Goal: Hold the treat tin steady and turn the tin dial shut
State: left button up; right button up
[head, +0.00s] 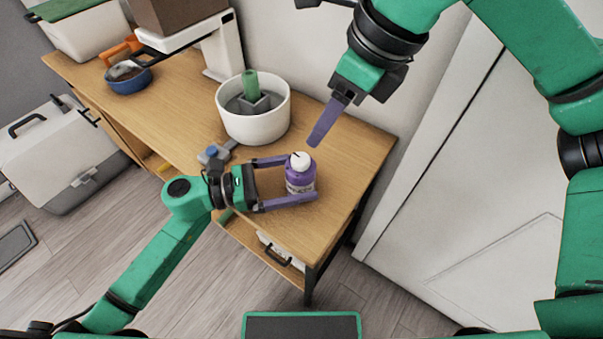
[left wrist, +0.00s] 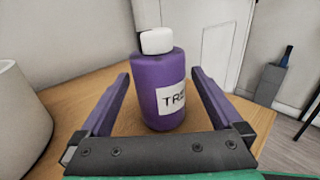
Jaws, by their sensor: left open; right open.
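The treat tin (head: 300,177) is a purple cylinder with a pale label, standing upright on the wooden table. Its white dial (head: 301,160) sits on top with a small dark mark. In the left wrist view the tin (left wrist: 160,75) and dial (left wrist: 157,41) show close up, with part of the label lettering readable. My left gripper (head: 291,179) is open, its fingers on either side of the tin; the left wrist view shows gaps beside it. My right gripper (head: 318,122) is open and empty, above the table up and right of the tin; its fingers overlap in the head view.
A white round bowl (head: 253,115) with a green-topped piece inside stands behind the tin. A blue bowl (head: 128,77) and a white appliance (head: 215,45) are farther left. The table's right edge is close to the tin.

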pick_arm(q)
jog(key=shift+w+d, duration=0.1)
jog(key=shift+d, duration=0.4)
